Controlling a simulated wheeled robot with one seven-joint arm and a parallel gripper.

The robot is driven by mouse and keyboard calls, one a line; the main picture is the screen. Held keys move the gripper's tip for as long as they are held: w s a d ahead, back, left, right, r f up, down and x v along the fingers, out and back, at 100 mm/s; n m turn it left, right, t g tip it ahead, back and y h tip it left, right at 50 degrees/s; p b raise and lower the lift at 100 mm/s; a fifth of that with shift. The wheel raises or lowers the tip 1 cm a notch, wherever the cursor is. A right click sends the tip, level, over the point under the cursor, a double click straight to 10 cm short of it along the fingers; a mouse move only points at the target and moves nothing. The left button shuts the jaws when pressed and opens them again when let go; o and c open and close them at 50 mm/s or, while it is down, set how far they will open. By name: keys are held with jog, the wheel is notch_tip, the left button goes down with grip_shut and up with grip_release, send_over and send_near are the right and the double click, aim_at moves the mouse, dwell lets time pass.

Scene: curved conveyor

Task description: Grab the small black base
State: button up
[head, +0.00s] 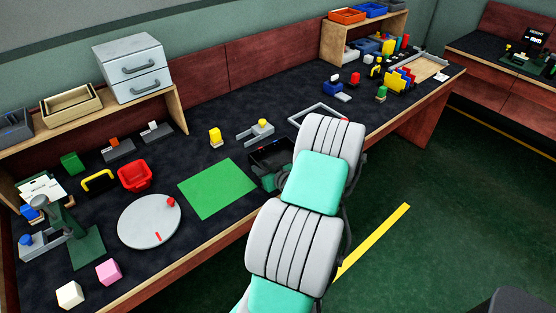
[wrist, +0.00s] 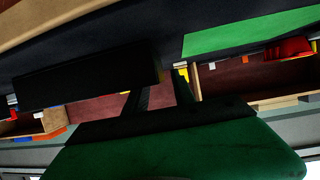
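A black block-like thing (wrist: 85,75), which may be the small black base, shows large and near on the left of the wrist view. Its right end covers the tip of one black finger. My gripper (wrist: 160,88) has a dark green body and two black fingers that stand apart with a gap between them. I cannot tell whether the block touches a finger.
A round grey disc (head: 150,222), a red bin (head: 134,177) and a yellow piece (head: 215,138) are on the table to the left. A grey bracket (head: 255,133) and a grey frame (head: 318,114) lie behind my gripper. Several small parts stand farther right.

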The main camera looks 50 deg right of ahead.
aim_at(258, 164)
jog(key=x, duration=0.3)
jog(key=shift+c, duration=0.2)
grip_shut()
dwell(1.1)
